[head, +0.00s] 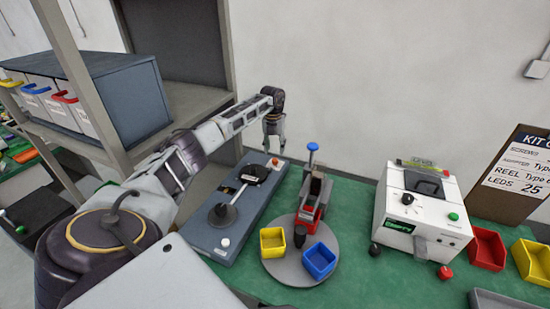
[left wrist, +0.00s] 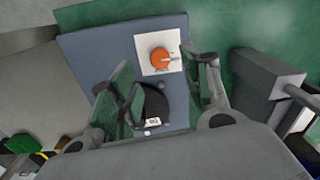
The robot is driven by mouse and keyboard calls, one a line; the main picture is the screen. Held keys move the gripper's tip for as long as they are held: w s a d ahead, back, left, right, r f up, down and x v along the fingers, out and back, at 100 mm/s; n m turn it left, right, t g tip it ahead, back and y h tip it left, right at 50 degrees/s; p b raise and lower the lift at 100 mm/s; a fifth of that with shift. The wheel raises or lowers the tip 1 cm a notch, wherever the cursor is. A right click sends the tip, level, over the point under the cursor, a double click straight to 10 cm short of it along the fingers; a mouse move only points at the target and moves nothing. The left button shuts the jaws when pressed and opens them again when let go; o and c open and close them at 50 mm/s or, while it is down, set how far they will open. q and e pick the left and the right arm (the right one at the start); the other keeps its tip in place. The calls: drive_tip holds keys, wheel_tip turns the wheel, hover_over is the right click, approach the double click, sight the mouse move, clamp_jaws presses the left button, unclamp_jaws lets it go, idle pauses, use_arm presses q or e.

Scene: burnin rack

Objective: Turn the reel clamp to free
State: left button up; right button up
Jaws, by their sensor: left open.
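A blue-grey base unit (head: 213,236) lies on the green bench. At its far end is a small orange-red knob (head: 275,161), which I take for the reel clamp. In the left wrist view the knob (left wrist: 160,60) is round, on a white square plate (left wrist: 145,45), with a pale pointer toward the right; any marking is too small to read. My left gripper (head: 273,148) is above this far end, open and empty. In the left wrist view its fingers stand apart, with the knob beyond them, not touching. My right gripper is out of view.
A black part (head: 255,173) and a black cone (head: 221,213) stand on the base unit. To its right are a turntable (head: 290,272) with yellow and blue bins, a red press (head: 313,200) and a white machine (head: 425,215). A wall is close behind; a shelf (head: 185,105) stands left.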

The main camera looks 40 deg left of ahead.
sight(275, 159)
use_arm(q)
drive_tip(key=shift+d+f+p, duration=0.1)
drive_tip(key=shift+f+p, duration=0.2)
drive_tip(key=shift+f, duration=2.6)
drive_tip(key=shift+c, duration=0.4)
drive_tip(key=c, duration=1)
